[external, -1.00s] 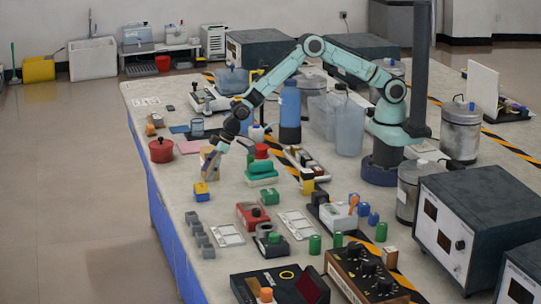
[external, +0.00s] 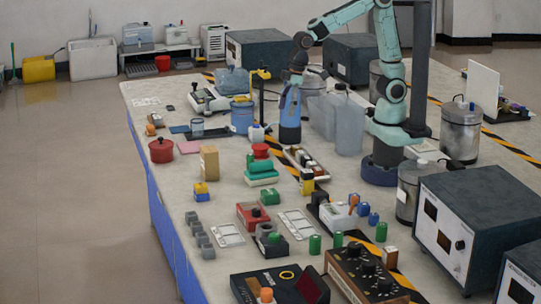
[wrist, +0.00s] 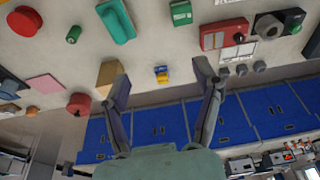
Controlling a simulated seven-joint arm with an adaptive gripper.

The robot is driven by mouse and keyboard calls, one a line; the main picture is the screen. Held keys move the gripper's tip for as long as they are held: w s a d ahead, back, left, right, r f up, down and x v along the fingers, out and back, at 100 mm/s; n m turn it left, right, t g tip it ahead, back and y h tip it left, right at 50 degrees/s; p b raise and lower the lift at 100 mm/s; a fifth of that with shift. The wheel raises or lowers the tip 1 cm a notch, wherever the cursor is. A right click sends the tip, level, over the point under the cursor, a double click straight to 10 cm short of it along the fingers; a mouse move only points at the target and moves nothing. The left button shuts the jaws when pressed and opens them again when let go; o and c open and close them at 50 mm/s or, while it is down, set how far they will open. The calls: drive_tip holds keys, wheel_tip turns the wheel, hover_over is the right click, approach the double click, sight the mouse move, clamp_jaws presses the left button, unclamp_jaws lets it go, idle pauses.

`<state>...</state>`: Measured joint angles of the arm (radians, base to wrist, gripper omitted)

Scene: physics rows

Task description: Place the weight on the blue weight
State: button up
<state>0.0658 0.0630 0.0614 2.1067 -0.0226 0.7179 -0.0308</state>
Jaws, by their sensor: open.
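A small yellow block (external: 201,187) with an orange patch on top rests on a blue block (external: 202,197) near the table's left edge. They look stacked and touching, and I take them for the weight and the blue weight. In the wrist view the yellow part (wrist: 161,70) and blue part (wrist: 162,79) show small, beyond and between my fingers. My gripper (wrist: 162,88) is open and empty, its fingers spread wide. In the external view my gripper (external: 291,84) is raised in front of the blue bottle, well away from the stack; its fingertips are hard to make out there.
A tan upright block (external: 209,163) stands just behind the stack. A red pot (external: 161,151) is to its left, and green boxes (external: 262,172) with a red knob are to its right. Several grey weights (external: 196,229) line the left edge.

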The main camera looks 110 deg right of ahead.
drive_tip(key=s+a+r+g, duration=0.1)
drive_tip(key=s+g, duration=0.2)
drive_tip(key=s, duration=1.8)
drive_tip(key=shift+a+n+y, duration=0.15)
drive_tip(key=shift+n+y, duration=0.15)
drive_tip(key=shift+n, duration=0.1)
